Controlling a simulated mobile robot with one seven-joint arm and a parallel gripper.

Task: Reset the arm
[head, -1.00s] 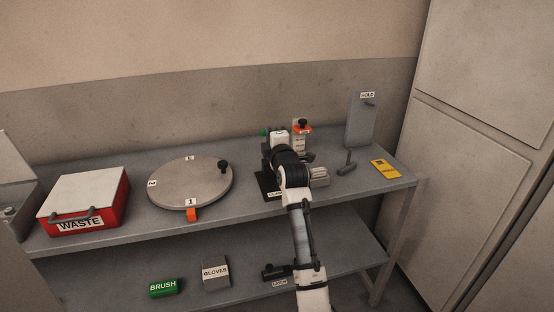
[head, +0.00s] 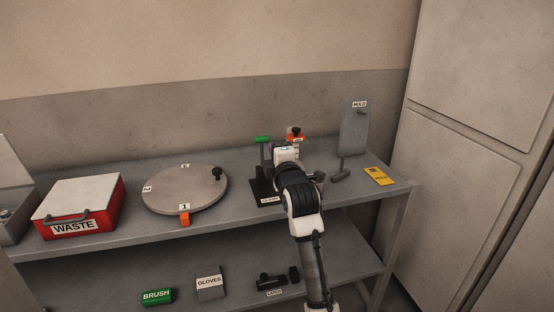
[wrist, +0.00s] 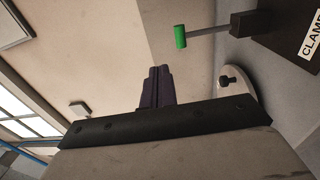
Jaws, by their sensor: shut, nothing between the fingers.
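My arm reaches up over the right part of the bench in the head view. Its wrist hides most of my gripper there. In the wrist view my gripper (wrist: 157,88) shows two dark fingers pressed together, shut and empty. It points toward the plain wall and touches nothing visible. The clamp's green handle (head: 262,139) stands just left of my wrist in the head view. It also shows upper right of the fingers in the wrist view (wrist: 180,37). The clamp's dark base (head: 259,185) is partly behind my arm.
The round plate (head: 185,190) with a black knob and the red waste box (head: 105,212) stand left. The hold board (head: 354,128), a grey handle (head: 342,174) and a yellow card (head: 379,176) are right. The brush (head: 157,297) and gloves (head: 210,283) boxes sit on the lower shelf.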

